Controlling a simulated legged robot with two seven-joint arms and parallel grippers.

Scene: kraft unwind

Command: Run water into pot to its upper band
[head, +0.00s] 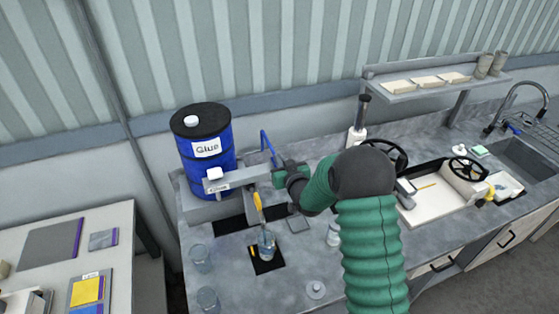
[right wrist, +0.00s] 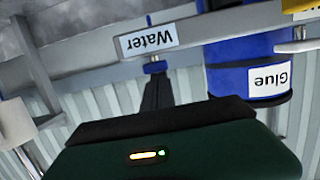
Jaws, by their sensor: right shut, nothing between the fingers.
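A blue lever (head: 266,146) rises behind a grey bar beside the blue Glue drum (head: 206,165). In the right wrist view a label reading Water (right wrist: 148,41) shows upside down, with a blue part (right wrist: 155,68) at my fingertips. My right gripper (head: 279,174) is shut and empty, close to the lever. I cannot tell whether it touches. My left gripper is out of view.
Two clear glasses (head: 201,258) stand at the counter's left front. A jar (head: 333,235) stands by my right arm. A machine with black handwheels (head: 467,170) and a sink (head: 527,157) are at right. A side table (head: 120,220) is at left.

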